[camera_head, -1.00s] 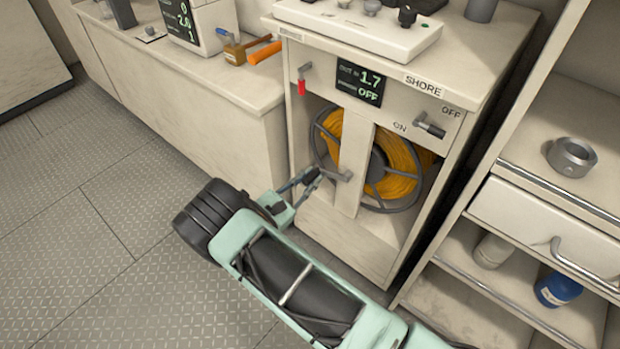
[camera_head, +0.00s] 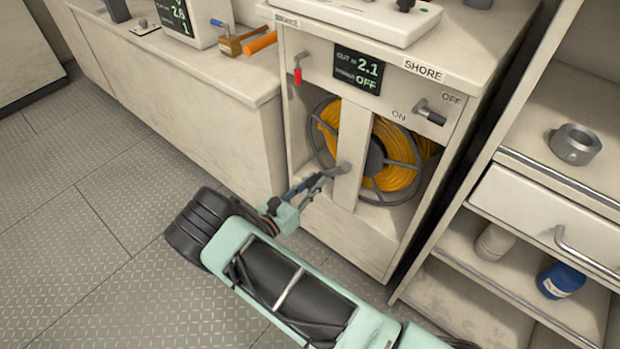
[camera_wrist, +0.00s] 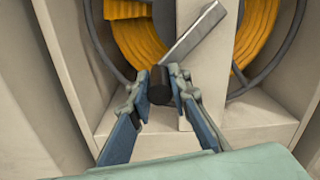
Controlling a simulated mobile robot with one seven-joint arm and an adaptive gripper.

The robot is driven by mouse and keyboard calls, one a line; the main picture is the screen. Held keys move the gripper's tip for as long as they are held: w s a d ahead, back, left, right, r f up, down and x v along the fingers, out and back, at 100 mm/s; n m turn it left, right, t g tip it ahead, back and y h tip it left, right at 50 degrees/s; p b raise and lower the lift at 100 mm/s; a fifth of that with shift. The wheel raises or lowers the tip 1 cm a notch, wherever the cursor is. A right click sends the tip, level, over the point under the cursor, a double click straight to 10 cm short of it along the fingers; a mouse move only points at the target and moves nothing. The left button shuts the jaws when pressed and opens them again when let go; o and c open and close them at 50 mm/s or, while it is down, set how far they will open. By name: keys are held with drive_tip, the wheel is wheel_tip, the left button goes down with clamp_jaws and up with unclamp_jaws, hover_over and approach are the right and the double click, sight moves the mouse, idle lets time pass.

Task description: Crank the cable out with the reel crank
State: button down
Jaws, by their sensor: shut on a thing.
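The cable reel (camera_head: 400,153) holds orange cable inside the white cabinet and shows behind a vertical post (camera_head: 350,150). The crank arm (camera_wrist: 197,32) is a flat grey bar that slants across the post in the wrist view. Its dark knob (camera_wrist: 160,88) sits between the fingertips of my gripper (camera_wrist: 162,92), which is shut on it. In the head view my gripper (camera_head: 312,185) is low at the front of the post, largely hiding the knob. The display (camera_head: 358,69) reads 2.1 for cable out, with OFF below.
A red-handled lever (camera_head: 297,73) and a dark-handled switch (camera_head: 429,112) labelled ON and OFF stick out of the cabinet front. Open shelves with a drawer (camera_head: 540,206) stand at the right. The floor at the left is clear.

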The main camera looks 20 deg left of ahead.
drive_tip(key=s+d+f+n+p, duration=0.1)
drive_tip(key=s+d+f+n, duration=0.1)
drive_tip(key=d+n, duration=0.5)
drive_tip(key=shift+s+d+f+n, duration=0.4)
drive_tip(key=shift+s+n, duration=0.25)
drive_tip(key=shift+n, duration=1.35)
drive_tip(key=c, duration=1.8)
unclamp_jaws()
drive_tip(key=shift+r, duration=0.1)
drive_tip(key=v, duration=1.2)
